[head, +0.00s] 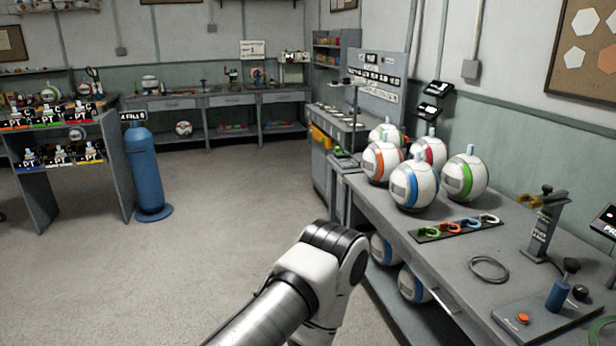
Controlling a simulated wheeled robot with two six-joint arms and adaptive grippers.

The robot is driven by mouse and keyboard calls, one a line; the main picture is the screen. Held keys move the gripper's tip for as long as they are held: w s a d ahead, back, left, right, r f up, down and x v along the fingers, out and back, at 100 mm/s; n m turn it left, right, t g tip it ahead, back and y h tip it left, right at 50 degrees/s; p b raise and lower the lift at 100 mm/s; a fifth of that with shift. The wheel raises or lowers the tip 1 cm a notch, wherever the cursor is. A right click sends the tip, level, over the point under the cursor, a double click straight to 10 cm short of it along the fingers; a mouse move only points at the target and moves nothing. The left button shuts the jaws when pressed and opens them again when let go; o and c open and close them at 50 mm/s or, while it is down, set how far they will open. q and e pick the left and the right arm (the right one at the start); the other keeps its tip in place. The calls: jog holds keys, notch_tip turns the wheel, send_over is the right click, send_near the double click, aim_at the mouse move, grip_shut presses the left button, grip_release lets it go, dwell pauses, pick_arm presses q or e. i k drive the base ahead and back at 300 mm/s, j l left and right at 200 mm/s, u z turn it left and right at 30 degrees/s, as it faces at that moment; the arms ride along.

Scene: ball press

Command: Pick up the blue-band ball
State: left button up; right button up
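The blue-band ball (424,188) is white with a blue band on its left side and a pale nozzle on top. It stands at the front of a cluster of balls on the right-hand grey bench (409,221). An orange-band ball (381,161), a red-band ball (431,152) and a green-band ball (466,177) stand around it. One bent arm of mine reaches up from the bottom middle, left of the bench; I cannot tell which arm. Neither gripper shows.
Coloured rings on a dark strip (457,228), a black hose loop (489,268) and a pump plate (545,318) lie on the bench. More balls (413,285) sit on its lower shelf. A blue cylinder (147,170) stands left. The floor between is clear.

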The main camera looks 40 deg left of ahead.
aim_at(414, 184)
jog(key=u, duration=0.6)
jog(key=z, duration=0.2)
jog(key=i+j+z, duration=0.25)
jog(key=z, duration=0.15)
jog(key=i+j+z, duration=0.2)
jog(key=j+z, duration=0.25)
jog(key=i+j+z, duration=0.15)
jog(key=j+z, duration=0.25)
jog(key=l, duration=0.15)
